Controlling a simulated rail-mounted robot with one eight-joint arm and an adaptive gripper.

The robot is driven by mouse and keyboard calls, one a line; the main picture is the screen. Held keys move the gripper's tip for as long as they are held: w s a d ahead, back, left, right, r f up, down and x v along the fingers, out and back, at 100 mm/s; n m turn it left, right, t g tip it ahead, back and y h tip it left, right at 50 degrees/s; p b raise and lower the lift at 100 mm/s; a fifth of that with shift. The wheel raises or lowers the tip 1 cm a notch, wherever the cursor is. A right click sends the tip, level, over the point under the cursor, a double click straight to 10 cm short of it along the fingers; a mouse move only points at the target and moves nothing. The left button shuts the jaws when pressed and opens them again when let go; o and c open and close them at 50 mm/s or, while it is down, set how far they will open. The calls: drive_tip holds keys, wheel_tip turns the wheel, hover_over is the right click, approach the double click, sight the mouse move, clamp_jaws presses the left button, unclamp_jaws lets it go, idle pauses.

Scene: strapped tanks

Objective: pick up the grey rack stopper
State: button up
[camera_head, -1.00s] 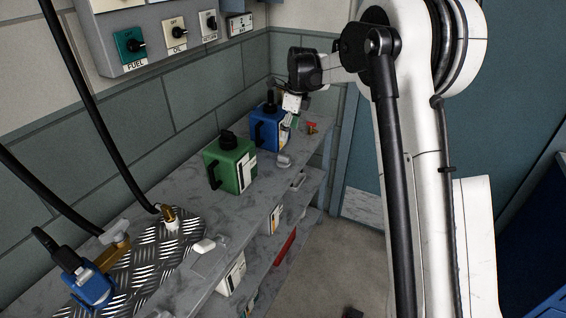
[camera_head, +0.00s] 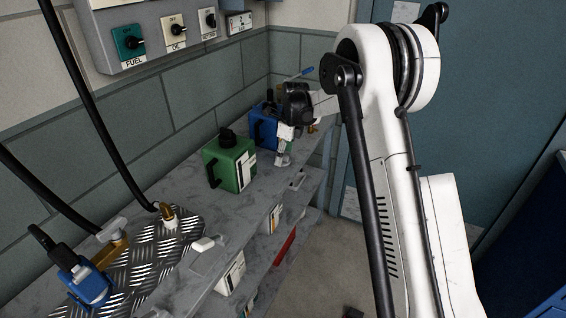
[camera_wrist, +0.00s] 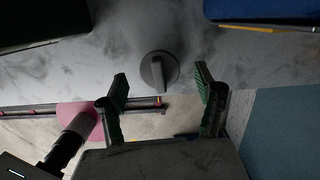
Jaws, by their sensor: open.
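The grey rack stopper (camera_wrist: 159,70) shows in the wrist view as a round grey disc with a raised bar across it, on the grey marbled worktop near its front edge. My gripper (camera_wrist: 162,82) is open and empty, its green-padded fingers below the stopper in the picture, one to either side. I cannot tell its height above the stopper. In the head view my gripper (camera_head: 284,150) is over the front edge of the worktop, by the blue tank, and the stopper (camera_head: 283,161) is partly hidden beneath it.
A green tank (camera_head: 229,162) and a blue tank (camera_head: 262,126) stand on the worktop (camera_head: 190,190) along the wall. A shelf with boxes lies below. A white block (camera_head: 203,244) and a metal tread plate (camera_head: 150,255) are nearer me.

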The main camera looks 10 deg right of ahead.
wheel_tip(320, 180, down, 3)
drive_tip(key=shift+w+a+r, duration=0.1)
drive_tip(key=shift+a, duration=0.05)
drive_tip(key=c, duration=1.3)
drive_tip(key=shift+o, duration=0.2)
drive_tip(key=shift+r, duration=0.1)
